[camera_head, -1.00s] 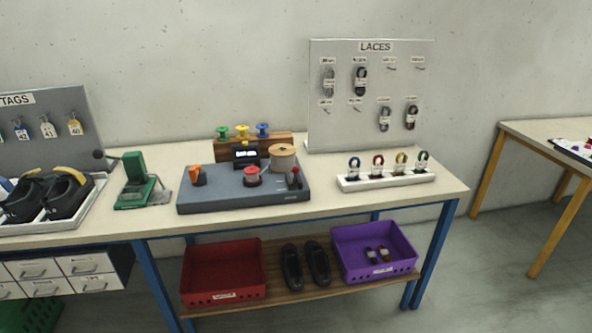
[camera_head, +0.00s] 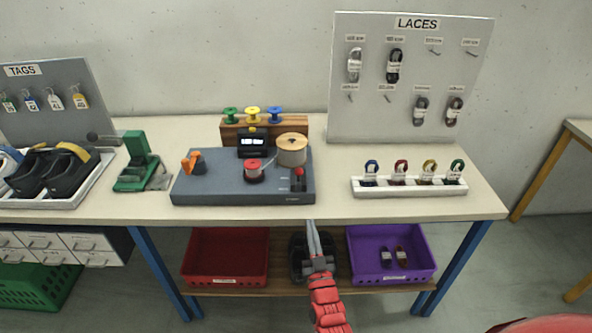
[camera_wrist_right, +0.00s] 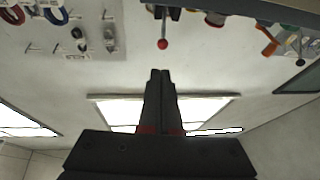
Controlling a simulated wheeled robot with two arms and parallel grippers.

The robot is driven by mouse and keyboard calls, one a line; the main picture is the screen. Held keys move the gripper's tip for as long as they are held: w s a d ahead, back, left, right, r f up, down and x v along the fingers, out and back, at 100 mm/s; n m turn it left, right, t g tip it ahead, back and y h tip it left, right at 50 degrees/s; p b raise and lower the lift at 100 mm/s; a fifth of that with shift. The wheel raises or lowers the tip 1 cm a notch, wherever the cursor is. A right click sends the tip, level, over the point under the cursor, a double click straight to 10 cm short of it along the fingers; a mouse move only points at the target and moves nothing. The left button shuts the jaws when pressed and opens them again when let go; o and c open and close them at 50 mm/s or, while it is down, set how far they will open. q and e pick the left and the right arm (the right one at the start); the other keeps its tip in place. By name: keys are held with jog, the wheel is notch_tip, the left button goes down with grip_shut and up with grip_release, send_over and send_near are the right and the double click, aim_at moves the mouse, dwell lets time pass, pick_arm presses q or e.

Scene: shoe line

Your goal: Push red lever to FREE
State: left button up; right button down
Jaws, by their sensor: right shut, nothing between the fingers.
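The red-knobbed lever (camera_head: 299,173) stands at the right end of the grey machine base (camera_head: 235,197) on the bench. Its slot labels are too small to read. In the right wrist view, the red knob (camera_wrist_right: 163,44) on its thin stem shows beyond my fingertips, apart from them. My right gripper (camera_head: 310,224) is shut and empty. It is in front of the bench's front edge, just below the lever in the head view, and not touching it. My left gripper is not in view.
A red spool (camera_head: 254,171) and a wooden spool (camera_head: 291,150) stand left of the lever. An orange part (camera_head: 194,162) is at the base's left end. A white lace rack (camera_head: 410,188) stands to the right, with bare bench between.

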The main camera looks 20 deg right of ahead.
jog(key=p, duration=0.4)
send_near(299, 175)
jog(key=x, duration=0.5)
jog(key=shift+d, duration=0.1)
jog(key=shift+x, duration=0.95)
